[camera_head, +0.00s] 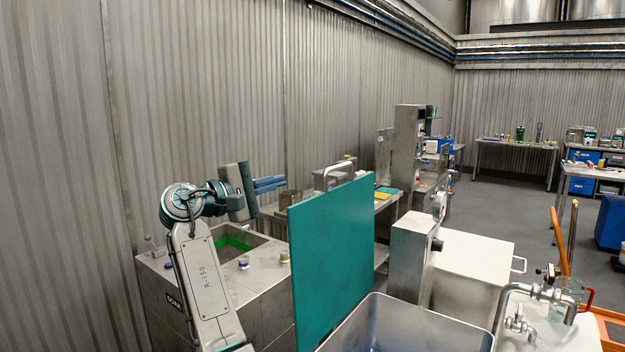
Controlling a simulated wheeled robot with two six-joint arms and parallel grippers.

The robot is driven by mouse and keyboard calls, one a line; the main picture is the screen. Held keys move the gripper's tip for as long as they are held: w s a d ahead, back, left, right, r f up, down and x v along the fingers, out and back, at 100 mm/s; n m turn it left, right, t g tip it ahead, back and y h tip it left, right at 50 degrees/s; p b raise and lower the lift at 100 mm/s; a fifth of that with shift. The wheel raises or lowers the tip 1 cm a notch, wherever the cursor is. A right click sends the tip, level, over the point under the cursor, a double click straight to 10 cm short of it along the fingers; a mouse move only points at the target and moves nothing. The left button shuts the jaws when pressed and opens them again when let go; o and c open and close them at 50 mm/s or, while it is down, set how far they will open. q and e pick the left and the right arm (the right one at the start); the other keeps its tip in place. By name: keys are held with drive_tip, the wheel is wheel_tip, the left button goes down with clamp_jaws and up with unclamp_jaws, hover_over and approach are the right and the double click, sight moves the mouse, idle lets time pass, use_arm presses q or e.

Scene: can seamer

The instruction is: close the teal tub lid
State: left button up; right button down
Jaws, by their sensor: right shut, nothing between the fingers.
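The teal lid (330,262) stands upright, open, along the left edge of a steel tub (412,325) at the bottom middle of the head view. The tub's open top shows to the right of the lid, and its lower part is cut off by the frame.
A steel soak station (260,262) with a green-lined basin and small jars stands left of the lid. A grey machine housing (411,262) and a white-topped unit (475,258) stand right of it. Pipes with a tap (520,325) are at bottom right. A corrugated wall is behind.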

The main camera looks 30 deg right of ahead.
drive_tip(key=s+d+r+p, duration=0.1)
drive_tip(key=s+d+p, duration=0.1)
drive_tip(key=d+p, duration=0.4)
drive_tip(key=d, duration=0.5)
drive_tip(key=shift+r+p, duration=0.3)
drive_tip(key=shift+p, duration=0.1)
